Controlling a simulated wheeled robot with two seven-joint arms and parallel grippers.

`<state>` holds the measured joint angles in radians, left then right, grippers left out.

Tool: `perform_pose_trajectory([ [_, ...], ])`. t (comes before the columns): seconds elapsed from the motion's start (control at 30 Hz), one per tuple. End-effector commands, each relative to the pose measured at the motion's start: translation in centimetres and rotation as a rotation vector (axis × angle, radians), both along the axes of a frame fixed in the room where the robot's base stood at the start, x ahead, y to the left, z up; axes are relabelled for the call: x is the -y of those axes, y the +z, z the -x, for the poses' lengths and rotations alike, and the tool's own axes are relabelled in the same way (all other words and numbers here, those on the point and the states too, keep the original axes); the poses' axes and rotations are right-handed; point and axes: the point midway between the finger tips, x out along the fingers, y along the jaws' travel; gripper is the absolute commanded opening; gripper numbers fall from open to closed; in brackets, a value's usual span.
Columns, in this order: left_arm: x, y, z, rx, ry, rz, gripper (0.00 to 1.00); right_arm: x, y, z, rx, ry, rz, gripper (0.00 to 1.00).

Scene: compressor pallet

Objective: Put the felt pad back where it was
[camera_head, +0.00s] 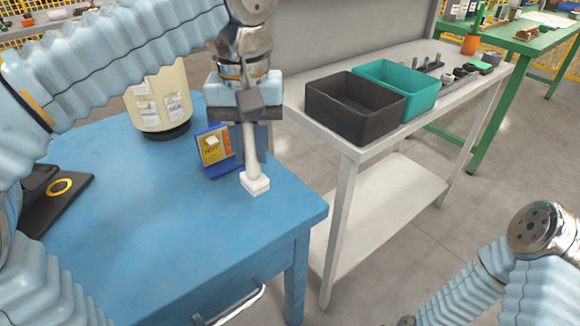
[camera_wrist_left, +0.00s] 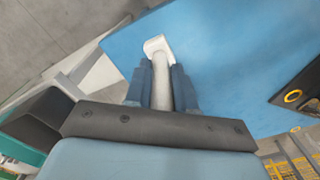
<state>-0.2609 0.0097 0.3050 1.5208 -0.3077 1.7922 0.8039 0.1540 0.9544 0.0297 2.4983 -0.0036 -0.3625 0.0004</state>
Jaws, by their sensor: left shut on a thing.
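My left gripper (camera_head: 250,150) is shut on a white handled piece (camera_head: 256,185), a slim stem with a square block at its lower end. The piece hangs nearly upright over the blue table, near its right side; whether the block touches the top cannot be told. In the left wrist view, both fingers (camera_wrist_left: 161,75) close on the stem, with the white block (camera_wrist_left: 158,44) beyond their tips. I cannot tell for sure whether this piece is the felt pad; no other clear felt pad shows. My right gripper is out of view.
A blue holder with a yellow card (camera_head: 213,150) stands close behind the white piece. A cream container with labels (camera_head: 158,98) is behind it. A black pad with a yellow ring (camera_head: 70,190) lies left. A grey bin (camera_head: 345,112) and teal bin (camera_head: 415,90) stand on the white bench.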

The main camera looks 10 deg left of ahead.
Motion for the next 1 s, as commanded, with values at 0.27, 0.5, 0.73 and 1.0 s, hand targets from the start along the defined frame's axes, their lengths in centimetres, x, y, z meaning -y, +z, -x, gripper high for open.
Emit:
perform_pose_trajectory([
  [0.27, 2.0, -4.7, -6.6, -0.004, 0.001, -0.001, 0.00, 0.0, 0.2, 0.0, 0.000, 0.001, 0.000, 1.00],
  [0.5, 2.6, -7.2, -8.8, 0.000, 0.001, 0.000, 0.00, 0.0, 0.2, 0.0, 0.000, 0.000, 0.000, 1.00],
  [0.73, 2.8, -10.3, -9.6, -0.002, 0.001, 0.000, 0.00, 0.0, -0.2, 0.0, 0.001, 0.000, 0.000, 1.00],
  [1.0, 2.9, -11.3, -9.6, 0.000, 0.001, 0.001, 0.00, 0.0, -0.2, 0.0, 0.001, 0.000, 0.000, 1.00],
])
